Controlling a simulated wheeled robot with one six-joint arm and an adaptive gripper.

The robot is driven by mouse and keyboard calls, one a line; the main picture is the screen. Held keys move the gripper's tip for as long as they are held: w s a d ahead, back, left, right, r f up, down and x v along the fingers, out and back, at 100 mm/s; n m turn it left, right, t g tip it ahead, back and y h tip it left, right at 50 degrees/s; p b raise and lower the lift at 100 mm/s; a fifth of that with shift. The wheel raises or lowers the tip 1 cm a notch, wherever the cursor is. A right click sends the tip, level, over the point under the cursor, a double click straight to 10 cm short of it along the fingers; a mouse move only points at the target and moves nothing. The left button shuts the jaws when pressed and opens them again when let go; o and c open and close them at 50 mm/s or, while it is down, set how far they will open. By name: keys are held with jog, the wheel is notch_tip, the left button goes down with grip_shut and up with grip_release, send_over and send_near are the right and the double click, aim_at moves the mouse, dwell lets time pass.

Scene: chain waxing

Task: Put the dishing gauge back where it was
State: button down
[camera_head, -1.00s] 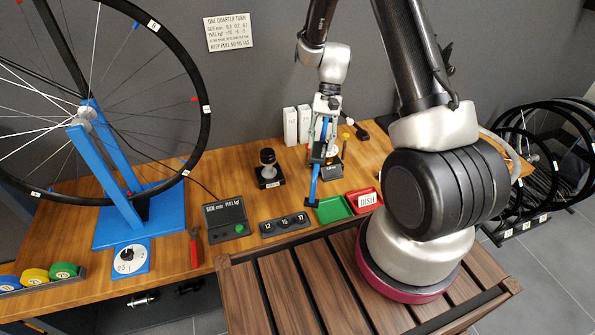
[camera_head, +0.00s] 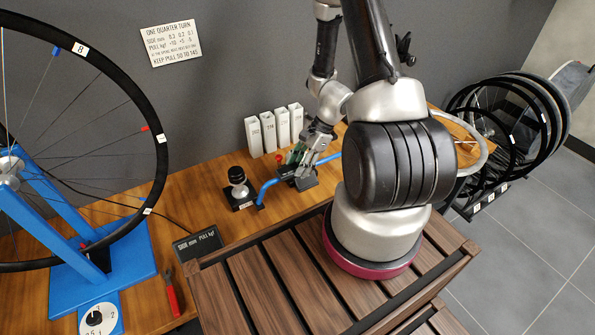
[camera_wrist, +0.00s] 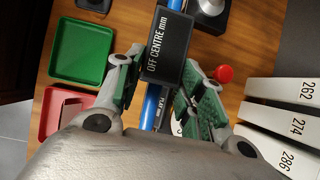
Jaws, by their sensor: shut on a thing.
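The dishing gauge is a blue bar (camera_head: 268,188) with a black box lettered "OFF CENTRE mm" (camera_wrist: 166,46). In the head view the bar slants up to the right over the workbench. My gripper (camera_head: 303,158) is shut on the gauge, with its green-padded fingers on either side of it in the wrist view (camera_wrist: 163,82). A small "PLAY mm" label shows below the box in the wrist view. A dark block (camera_head: 299,181) is below my gripper in the head view. Whether the gauge touches it or the bench is unclear.
White boxes (camera_head: 268,132) stand behind my gripper. A black stand with a round knob (camera_head: 238,187) is to its left. Green (camera_wrist: 82,52) and red (camera_wrist: 65,115) trays and a red ball (camera_wrist: 223,73) are near in the wrist view. A slatted table (camera_head: 235,295) is in front.

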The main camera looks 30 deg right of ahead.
jog(key=shift+f, duration=1.35)
jog(key=c, duration=0.9)
grip_release()
jog(key=shift+f, duration=0.1)
